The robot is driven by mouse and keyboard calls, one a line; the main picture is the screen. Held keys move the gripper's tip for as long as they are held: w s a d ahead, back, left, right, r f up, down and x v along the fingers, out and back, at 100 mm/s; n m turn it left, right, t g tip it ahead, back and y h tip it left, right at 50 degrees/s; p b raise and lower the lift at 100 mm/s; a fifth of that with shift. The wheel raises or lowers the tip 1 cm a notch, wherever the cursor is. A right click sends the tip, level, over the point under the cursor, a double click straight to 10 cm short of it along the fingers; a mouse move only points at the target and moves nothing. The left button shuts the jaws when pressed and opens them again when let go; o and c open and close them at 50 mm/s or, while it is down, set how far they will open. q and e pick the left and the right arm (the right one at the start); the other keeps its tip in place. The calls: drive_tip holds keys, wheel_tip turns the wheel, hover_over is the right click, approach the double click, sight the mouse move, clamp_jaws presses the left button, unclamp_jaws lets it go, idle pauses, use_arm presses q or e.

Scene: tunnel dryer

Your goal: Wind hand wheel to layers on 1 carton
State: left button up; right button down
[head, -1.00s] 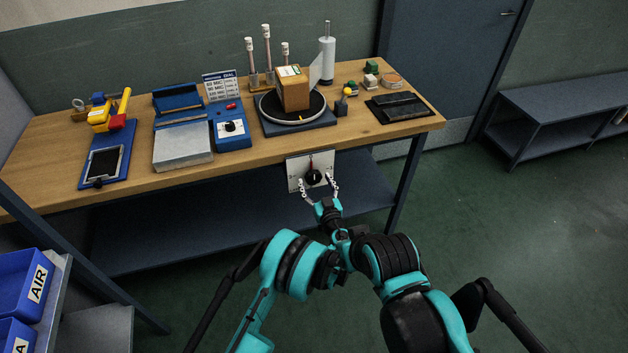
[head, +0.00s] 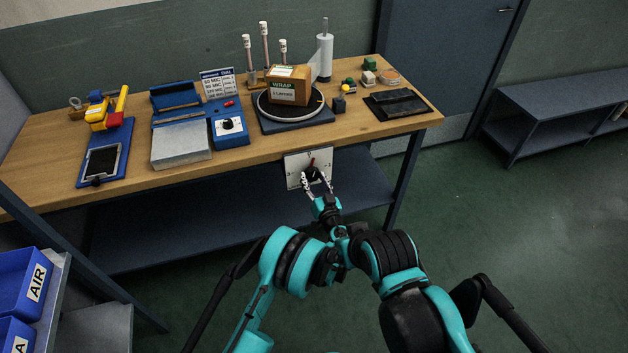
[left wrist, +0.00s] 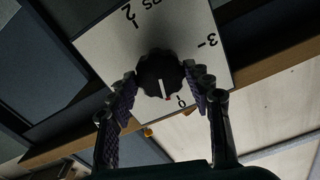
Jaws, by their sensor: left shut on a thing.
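The hand wheel (left wrist: 160,77) is a black ribbed knob with a white pointer line. It sits on a white plate (head: 294,172) on the bench front, marked 0, 2 and 3. In the left wrist view the line points near the 0. My left gripper (head: 317,181) is shut on the wheel, one finger on each side; its fingers also show in the left wrist view (left wrist: 163,92). The carton (head: 289,87) is a brown box on the black round turntable (head: 265,104), with a green-and-white WRAP label facing me. My right gripper is not in view.
A white film roll (head: 325,57) stands behind the carton. A blue dial unit (head: 229,127), a yellow and red tool (head: 105,115) and a dark pad (head: 398,104) are on the bench. Blue bins (head: 22,285) stand at lower left.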

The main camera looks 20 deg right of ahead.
use_arm(q)
drive_tip(key=m, duration=1.1)
drive_tip(key=shift+m, duration=1.7)
drive_tip(key=o, duration=1.2)
drive_tip(key=shift+w, duration=0.1)
